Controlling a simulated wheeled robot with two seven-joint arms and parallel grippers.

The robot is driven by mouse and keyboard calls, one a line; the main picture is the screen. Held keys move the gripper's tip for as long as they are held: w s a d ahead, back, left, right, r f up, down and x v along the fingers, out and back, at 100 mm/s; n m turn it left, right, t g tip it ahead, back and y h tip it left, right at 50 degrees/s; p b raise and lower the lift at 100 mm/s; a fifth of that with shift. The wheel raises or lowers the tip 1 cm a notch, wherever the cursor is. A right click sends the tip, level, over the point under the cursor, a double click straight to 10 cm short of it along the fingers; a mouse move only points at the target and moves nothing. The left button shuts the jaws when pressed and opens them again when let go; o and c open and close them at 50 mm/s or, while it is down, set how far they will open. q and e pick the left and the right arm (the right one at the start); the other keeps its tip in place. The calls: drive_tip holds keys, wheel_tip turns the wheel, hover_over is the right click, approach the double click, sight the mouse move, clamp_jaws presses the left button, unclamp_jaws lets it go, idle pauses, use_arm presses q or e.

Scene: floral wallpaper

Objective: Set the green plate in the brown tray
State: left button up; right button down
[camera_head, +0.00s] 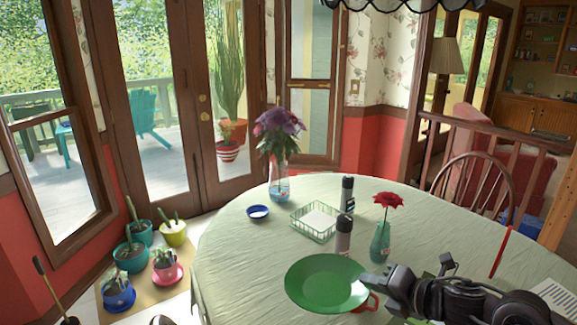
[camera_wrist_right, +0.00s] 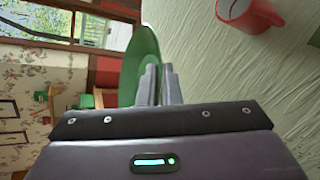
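The green plate (camera_head: 322,283) is over the near part of the round table in the head view. My right gripper (camera_head: 372,280) is at its right rim. In the right wrist view the plate (camera_wrist_right: 141,58) stands edge-on at the fingertips, and my right gripper (camera_wrist_right: 159,84) looks closed on its rim. The plate appears held above the tabletop; the exact gap is hard to tell. I cannot make out a brown tray in either view. My left gripper is not in view.
A red mug (camera_head: 372,303) is partly hidden beside the plate; it shows in the wrist view (camera_wrist_right: 248,12). Dark shakers (camera_head: 343,236), a rose vase (camera_head: 381,243), a green basket (camera_head: 314,223), a blue bowl (camera_head: 258,212) and a flower vase (camera_head: 279,181) stand on the table (camera_head: 235,255).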

drive_tip(key=shift+m+t+h, duration=0.4)
drive_tip(key=shift+m+h, duration=0.3)
drive_tip(key=shift+m, duration=0.1)
drive_tip(key=a+r, duration=0.1)
drive_tip(key=a, duration=0.1)
drive_tip(key=w+a+r, duration=0.1)
drive_tip(key=a+r, duration=0.1)
drive_tip(key=shift+a+r, duration=0.1)
drive_tip(key=shift+r, duration=0.2)
drive_tip(key=s+d+r+m+t+h, duration=0.1)
drive_tip(key=s+d+r+m+h, duration=0.2)
drive_tip(key=r+m+h, duration=0.2)
drive_tip(key=shift+r+t+h, duration=0.3)
drive_tip(key=shift+r+h, duration=0.3)
drive_tip(key=shift+r, duration=0.15)
